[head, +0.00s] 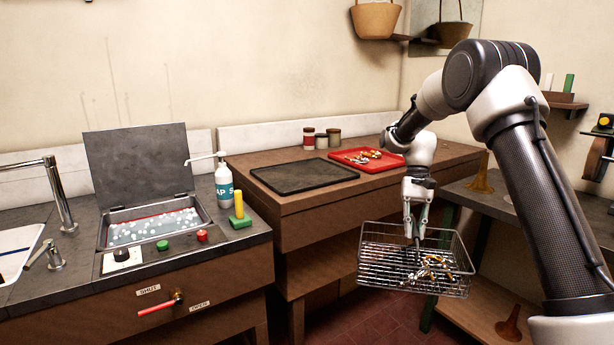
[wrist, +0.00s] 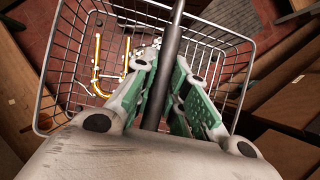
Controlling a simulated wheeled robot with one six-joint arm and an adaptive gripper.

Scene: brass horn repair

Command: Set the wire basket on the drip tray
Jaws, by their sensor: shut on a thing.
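The wire basket (head: 375,262) hangs in the air in front of the wooden bench, with brass and silver horn parts (head: 432,270) lying in it. My gripper (head: 415,238) is shut on the basket's upright handle post. In the wrist view, the basket (wrist: 66,62) surrounds my gripper (wrist: 165,85), whose green pads close on the dark grey post. A bent brass tube (wrist: 97,65) lies inside at the left. The black drip tray (head: 303,176) lies flat and empty on the wooden bench, behind and left of the basket. The basket is apart from the tray.
A red tray (head: 368,160) with small parts lies right of the drip tray, with several jars (head: 321,139) behind. An open bath (head: 155,225) with foam, a soap bottle (head: 224,183) and a yellow-green block (head: 240,212) stand left. A side table (head: 465,195) stands right.

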